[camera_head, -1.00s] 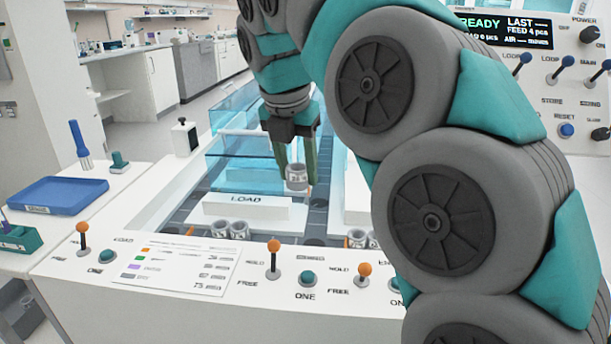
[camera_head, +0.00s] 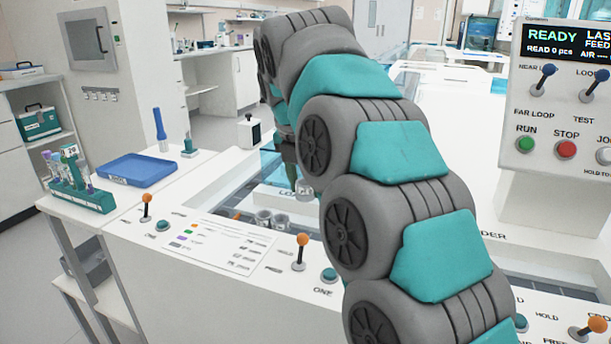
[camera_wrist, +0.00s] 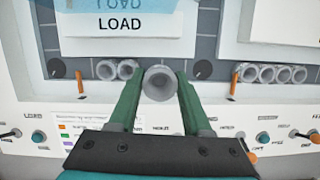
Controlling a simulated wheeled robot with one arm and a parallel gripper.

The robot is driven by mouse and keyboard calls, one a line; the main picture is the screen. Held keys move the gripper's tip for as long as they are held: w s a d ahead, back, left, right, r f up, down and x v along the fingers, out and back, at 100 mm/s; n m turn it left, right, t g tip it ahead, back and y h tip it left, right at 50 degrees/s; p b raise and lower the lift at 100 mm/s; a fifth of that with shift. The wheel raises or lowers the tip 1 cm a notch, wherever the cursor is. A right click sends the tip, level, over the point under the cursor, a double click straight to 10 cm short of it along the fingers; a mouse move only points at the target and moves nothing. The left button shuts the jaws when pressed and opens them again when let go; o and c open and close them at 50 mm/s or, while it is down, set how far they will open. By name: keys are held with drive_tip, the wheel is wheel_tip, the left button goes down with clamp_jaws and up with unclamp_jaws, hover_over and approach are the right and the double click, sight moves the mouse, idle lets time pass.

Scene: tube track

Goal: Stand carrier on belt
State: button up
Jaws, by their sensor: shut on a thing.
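My gripper (camera_wrist: 161,100) is shut on a grey cylindrical carrier (camera_wrist: 160,84), seen from above in the wrist view with its round opening showing. In the head view the held carrier (camera_head: 304,191) is partly hidden behind my arm, beside the LOAD block. The dark belt (camera_wrist: 205,50) runs along the console's recess. Two carriers (camera_wrist: 117,69) stand on it left of my gripper, and several more (camera_wrist: 270,73) stand to the right. I cannot tell how high the held carrier is above the belt.
The white LOAD block (camera_wrist: 120,26) lies beyond the carriers. The console's front edge has levers with orange knobs (camera_head: 302,239) and teal buttons (camera_head: 329,275). A blue tray (camera_head: 138,169) and a tube rack (camera_head: 78,185) stand at left. A READY panel (camera_head: 566,50) is at right.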

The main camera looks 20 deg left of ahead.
drive_tip(key=b, duration=0.2)
approach(305, 224)
drive_tip(key=shift+s+d+f, duration=0.1)
drive_tip(key=shift+d+f, duration=0.25)
drive_tip(key=shift+f, duration=0.35)
drive_tip(key=shift+d+f, duration=0.35)
drive_tip(key=shift+f, duration=0.35)
drive_tip(key=shift+f+p, duration=0.45)
drive_tip(key=shift+f, duration=1.05)
drive_tip(key=shift+f+p, duration=0.1)
drive_tip(key=shift+p, duration=0.5)
drive_tip(key=shift+f, duration=0.6)
drive_tip(key=o, duration=1.1)
drive_tip(key=shift+c, duration=0.2)
